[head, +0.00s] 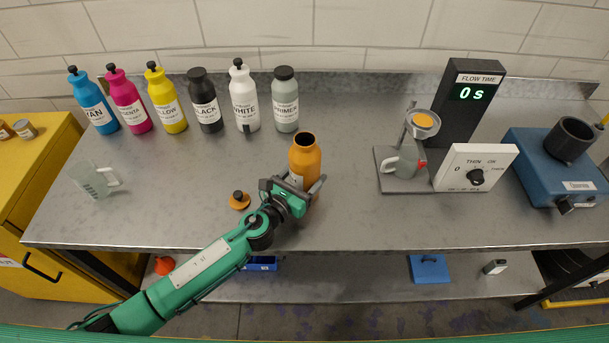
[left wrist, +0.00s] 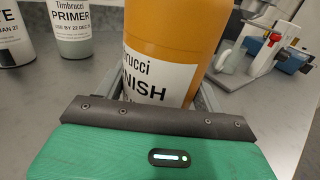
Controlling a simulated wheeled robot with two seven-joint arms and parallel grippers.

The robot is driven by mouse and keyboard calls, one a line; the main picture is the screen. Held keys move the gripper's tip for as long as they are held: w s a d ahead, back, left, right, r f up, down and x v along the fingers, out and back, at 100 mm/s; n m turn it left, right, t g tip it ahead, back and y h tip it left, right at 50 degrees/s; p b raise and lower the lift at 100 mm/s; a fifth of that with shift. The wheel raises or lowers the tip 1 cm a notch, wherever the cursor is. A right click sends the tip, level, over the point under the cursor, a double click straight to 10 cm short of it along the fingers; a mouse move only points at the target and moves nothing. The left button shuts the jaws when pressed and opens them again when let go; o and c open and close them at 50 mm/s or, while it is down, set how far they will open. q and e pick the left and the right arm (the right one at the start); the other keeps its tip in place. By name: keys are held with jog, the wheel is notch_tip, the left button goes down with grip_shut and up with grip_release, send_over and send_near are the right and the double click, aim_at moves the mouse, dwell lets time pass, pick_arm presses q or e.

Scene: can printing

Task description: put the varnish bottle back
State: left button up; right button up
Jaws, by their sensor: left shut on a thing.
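The varnish bottle (head: 305,156) is orange with a white label and has no cap on; its dark open mouth shows in the head view. It stands upright over the middle of the metal table, right of its row of neighbours. My left gripper (head: 302,191) is shut around its lower body. In the left wrist view the bottle (left wrist: 178,35) fills the space between the fingers, its label partly hidden by the gripper. I cannot tell whether its base touches the table. An orange cap with a dark knob (head: 239,201) lies on the table left of the gripper. My right gripper is not in view.
Cyan (head: 95,103), magenta (head: 129,103), yellow (head: 166,101), black (head: 205,104), white (head: 243,99) and primer (head: 285,103) bottles line the back. A clear beaker (head: 94,180) stands left. A flow cup stand (head: 404,183), timer (head: 472,100) and blue machine (head: 560,170) stand right.

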pick_arm(q)
jog(key=shift+r, duration=0.1)
jog(key=o, duration=1.6)
jog(key=shift+f, duration=0.2)
jog(key=shift+r, duration=0.2)
jog(key=b+v, duration=0.2)
jog(key=v, duration=0.9)
jog(key=shift+s+f, duration=0.1)
jog(key=shift+s+a, duration=0.3)
jog(key=shift+s, duration=0.05)
